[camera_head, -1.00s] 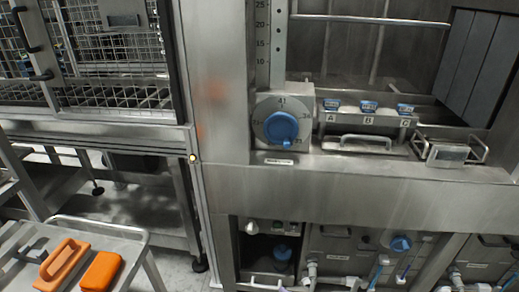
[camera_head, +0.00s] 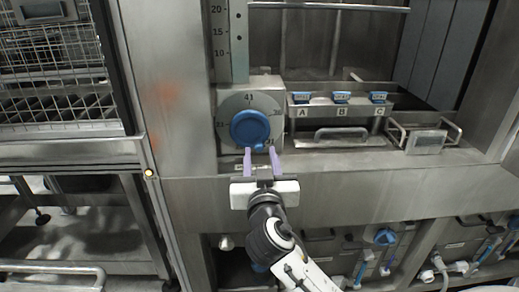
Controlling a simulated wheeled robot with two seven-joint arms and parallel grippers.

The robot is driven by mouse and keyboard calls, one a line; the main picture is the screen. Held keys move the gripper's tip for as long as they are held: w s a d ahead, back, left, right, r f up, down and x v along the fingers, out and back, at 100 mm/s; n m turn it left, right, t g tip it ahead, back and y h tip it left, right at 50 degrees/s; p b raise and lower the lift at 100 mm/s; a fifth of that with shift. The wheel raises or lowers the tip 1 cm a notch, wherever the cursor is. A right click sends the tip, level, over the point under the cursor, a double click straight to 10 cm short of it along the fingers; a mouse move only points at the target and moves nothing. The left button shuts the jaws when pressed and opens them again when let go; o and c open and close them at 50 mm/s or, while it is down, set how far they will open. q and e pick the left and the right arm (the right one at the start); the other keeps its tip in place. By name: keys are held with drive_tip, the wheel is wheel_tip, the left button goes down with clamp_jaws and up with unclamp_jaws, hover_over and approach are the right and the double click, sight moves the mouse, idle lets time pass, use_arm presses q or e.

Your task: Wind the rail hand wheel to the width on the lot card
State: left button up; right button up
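The blue hand wheel (camera_head: 249,128) sits on a round grey dial (camera_head: 232,108) on the steel front. The number 41 shows at the top of the dial; its other numbers are too small or covered to read surely. A small blue knob (camera_head: 260,147) is at the wheel's lower right. My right gripper (camera_head: 260,153) is open, its two purple fingers pointing up at the wheel's lower edge. The fingertips stand either side of the knob in the picture; I cannot tell whether they touch it. My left gripper is not in view. No readable lot card shows.
A vertical scale (camera_head: 238,40) rises above the dial. Right of it is a tray (camera_head: 320,113) with blue-topped parts marked A, B and C, and a wire holder (camera_head: 427,141). A mesh cage (camera_head: 50,85) stands at left.

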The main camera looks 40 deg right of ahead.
drive_tip(key=shift+x, duration=1.05)
drive_tip(key=shift+c, duration=0.2)
clamp_jaws()
drive_tip(key=shift+s+d+r+n+p, duration=0.15)
drive_tip(key=shift+n+p, duration=0.3)
drive_tip(key=shift+n, duration=0.55)
drive_tip(key=shift+o, duration=0.2)
unclamp_jaws()
